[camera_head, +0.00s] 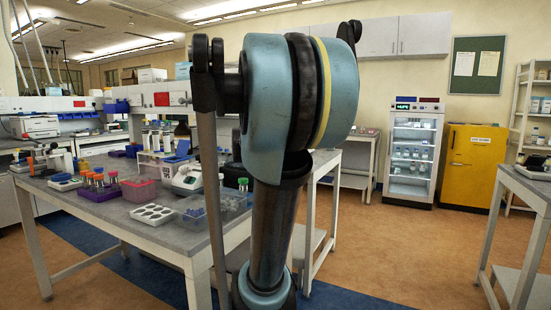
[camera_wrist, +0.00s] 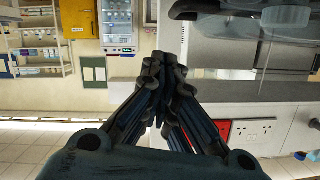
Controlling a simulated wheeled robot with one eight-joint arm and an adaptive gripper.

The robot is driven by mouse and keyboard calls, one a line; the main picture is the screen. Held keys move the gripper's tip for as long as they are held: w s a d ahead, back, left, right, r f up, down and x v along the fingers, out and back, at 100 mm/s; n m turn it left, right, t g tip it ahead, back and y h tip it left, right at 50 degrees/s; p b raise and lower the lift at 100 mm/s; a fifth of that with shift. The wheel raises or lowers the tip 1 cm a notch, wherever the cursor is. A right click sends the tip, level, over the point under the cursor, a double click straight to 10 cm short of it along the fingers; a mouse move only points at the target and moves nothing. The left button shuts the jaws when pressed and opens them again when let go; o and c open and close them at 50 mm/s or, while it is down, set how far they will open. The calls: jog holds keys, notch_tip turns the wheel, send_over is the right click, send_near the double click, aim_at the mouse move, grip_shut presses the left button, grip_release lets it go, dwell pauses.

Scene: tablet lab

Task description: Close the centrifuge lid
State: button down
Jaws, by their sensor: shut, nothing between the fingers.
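The centrifuge (camera_head: 187,179) appears to be the small white device on the lab bench, just left of my arm in the head view. A blue flap (camera_head: 180,153) stands raised above it and looks like its open lid; my arm hides part of that area. My gripper (camera_wrist: 164,68) shows in the wrist view with its dark fingers together and empty. It touches nothing that I can see. The centrifuge cannot be made out clearly in the wrist view.
A glass-front fridge (camera_head: 411,150) and a yellow cabinet (camera_head: 473,165) stand behind. Open floor lies right of the bench.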

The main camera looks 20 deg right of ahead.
jog(key=v, duration=1)
jog(key=shift+r, duration=0.1)
jog(key=s+a+f+n+g+y, duration=0.25)
jog(key=s+f, duration=0.35)
jog(key=f, duration=0.4)
jog(key=s+a+f+n+g+y, duration=0.1)
jog(key=s+f+n+g+y, duration=0.3)
jog(key=f, duration=0.7)
jog(key=s+a+f+n+g+y, duration=0.1)
jog(key=s+a+f+n+y, duration=0.3)
jog(key=s+a+f, duration=0.7)
notch_tip(320, 180, down, 2)
jog(key=shift+s+a+f+n+g+y, duration=0.1)
jog(key=shift+s+a+n+g+y, duration=0.1)
jog(key=shift+a+n+g+y, duration=0.4)
jog(key=shift+d+t+h, duration=0.15)
jog(key=shift+t+h, duration=0.1)
